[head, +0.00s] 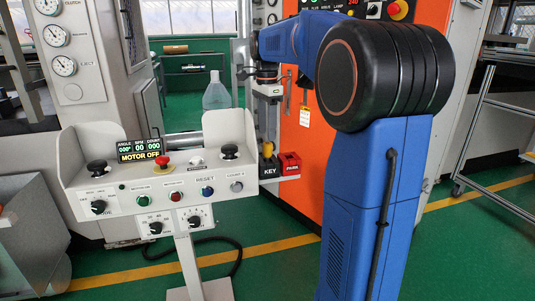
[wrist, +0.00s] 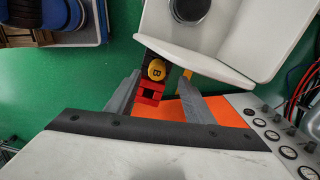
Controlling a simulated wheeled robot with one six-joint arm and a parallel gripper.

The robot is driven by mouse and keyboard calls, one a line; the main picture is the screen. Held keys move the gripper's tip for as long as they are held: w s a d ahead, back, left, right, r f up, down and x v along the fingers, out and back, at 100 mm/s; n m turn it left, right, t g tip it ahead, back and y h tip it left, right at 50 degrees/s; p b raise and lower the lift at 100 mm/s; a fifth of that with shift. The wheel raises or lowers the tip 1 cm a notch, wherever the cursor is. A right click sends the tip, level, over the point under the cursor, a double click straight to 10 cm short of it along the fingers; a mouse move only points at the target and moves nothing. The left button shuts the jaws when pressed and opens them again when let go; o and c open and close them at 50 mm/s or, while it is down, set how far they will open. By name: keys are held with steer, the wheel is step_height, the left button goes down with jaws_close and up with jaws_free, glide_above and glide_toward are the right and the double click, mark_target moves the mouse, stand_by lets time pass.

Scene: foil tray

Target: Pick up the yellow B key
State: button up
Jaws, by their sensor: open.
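The yellow B key (wrist: 157,70) shows a round yellow head with a dark letter B in the wrist view. In the head view the yellow key (head: 267,149) stands upright in a holder marked KEY (head: 270,170), at the right end of the control console. My gripper (wrist: 160,76) is open, with one grey finger on either side of the key's head in the wrist view. In the head view my gripper (head: 268,128) points down right above the key. I cannot tell whether the fingers touch it. The key's lower part is hidden.
A red PARK block (head: 290,164) sits right beside the key holder. The light grey control console (head: 150,185) with knobs and buttons stands to the left. An orange cabinet panel (head: 310,150) is close behind. A clear bottle (head: 216,92) stands behind the console.

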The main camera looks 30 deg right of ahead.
mark_target(268, 143)
steer(key=shift+s+f, duration=0.15)
steer(key=shift+f, duration=1.7)
steer(key=shift+s+f, duration=0.15)
steer(key=shift+f, duration=1.7)
steer(key=c, duration=1.2)
steer(key=shift+o, duration=0.2)
steer(key=shift+r, duration=0.1)
step_height(268, 143, up, 15)
steer(key=shift+r, duration=0.15)
